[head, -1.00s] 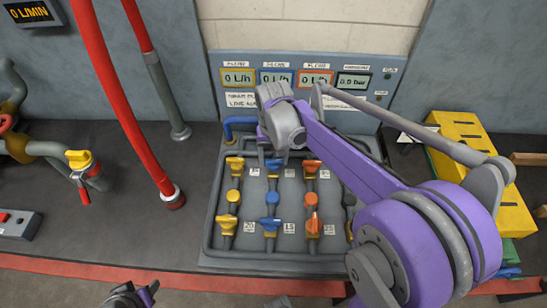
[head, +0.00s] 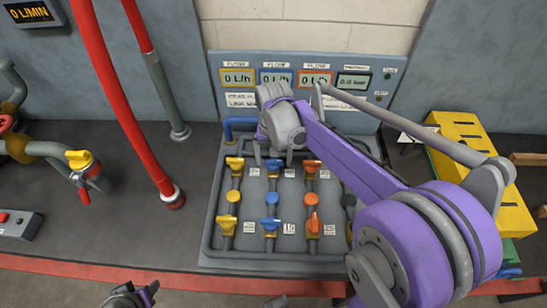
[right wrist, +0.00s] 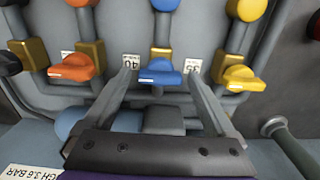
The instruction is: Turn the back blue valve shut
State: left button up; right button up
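The back blue valve (head: 273,166) sits in the middle column of the valve panel (head: 210,255), partly under my right gripper. In the right wrist view its blue handle (right wrist: 160,73) lies roughly crosswise to its pipe. My right gripper (head: 278,158) is open, with the blue handle in the gap between its fingertips (right wrist: 161,70). I see no finger touching the handle; the exact depth is hard to tell. My left gripper (head: 132,295) shows only partly at the bottom edge, and its opening is unclear.
Back yellow (head: 235,164) and back orange (head: 312,167) valves flank the blue one closely. A front blue valve (head: 271,226) stands nearer. The flow displays (head: 275,78) behind appear to read 0. A red hose (head: 110,90) and yellow box (head: 480,150) stand at the sides.

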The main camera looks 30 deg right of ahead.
aim_at(273, 160)
dwell(0.3)
pick_arm(q)
jog(key=shift+w+r+p, duration=0.1)
jog(key=shift+r+p, duration=0.3)
jog(key=shift+r, duration=0.1)
pick_arm(e)
notch_tip(273, 160, up, 11)
jog(key=shift+f, duration=0.1)
